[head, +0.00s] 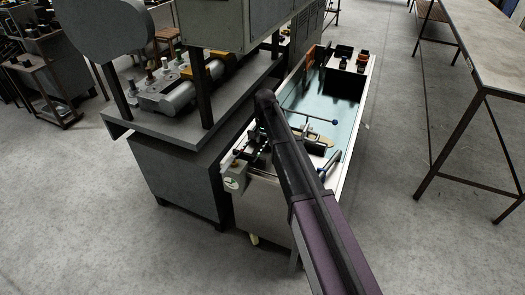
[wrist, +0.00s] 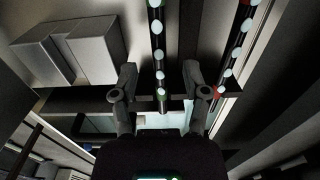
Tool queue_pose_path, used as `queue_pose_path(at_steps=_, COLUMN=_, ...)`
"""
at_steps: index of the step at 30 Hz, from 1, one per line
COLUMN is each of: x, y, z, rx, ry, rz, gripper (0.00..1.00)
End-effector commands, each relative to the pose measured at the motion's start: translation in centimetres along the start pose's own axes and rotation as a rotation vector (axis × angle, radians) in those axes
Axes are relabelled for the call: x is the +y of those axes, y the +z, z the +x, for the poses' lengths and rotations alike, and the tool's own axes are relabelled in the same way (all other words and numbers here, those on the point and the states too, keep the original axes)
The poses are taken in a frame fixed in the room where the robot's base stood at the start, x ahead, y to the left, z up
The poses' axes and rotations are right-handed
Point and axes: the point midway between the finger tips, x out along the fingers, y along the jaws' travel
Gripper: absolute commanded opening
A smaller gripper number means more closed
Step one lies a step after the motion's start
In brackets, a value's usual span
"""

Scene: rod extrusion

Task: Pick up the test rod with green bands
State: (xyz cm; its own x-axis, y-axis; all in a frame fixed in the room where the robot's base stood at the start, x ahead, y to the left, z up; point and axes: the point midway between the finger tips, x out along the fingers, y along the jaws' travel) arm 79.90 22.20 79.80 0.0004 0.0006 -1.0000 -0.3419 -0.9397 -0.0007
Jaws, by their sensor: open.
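In the wrist view, a dark rod with pale oval spots and green bands (wrist: 158,42) runs from the top edge down to a point between the two fingers of my gripper (wrist: 158,70). My gripper is open, with one finger on each side of the rod's line and visible gaps to it. I cannot tell how far the rod is from the fingers in depth. A second spotted rod with red bands (wrist: 232,50) lies to the right, outside the right finger.
In the head view my arm reaches over a long open trough (head: 345,120) beside a grey machine (head: 170,165). A workbench (head: 490,45) stands at the right. The floor between them is clear. Pale grey blocks (wrist: 75,50) show at the wrist view's left.

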Motion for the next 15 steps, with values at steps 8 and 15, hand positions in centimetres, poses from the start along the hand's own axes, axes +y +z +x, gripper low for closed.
queue_pose_path(at_steps=8, x=-0.01, y=-0.01, z=1.56, rx=0.0, ry=0.0, rz=0.0, gripper=0.59)
queue_pose_path(at_steps=15, x=-0.01, y=-0.01, z=1.53, rx=0.0, ry=0.0, rz=0.0, gripper=0.59)
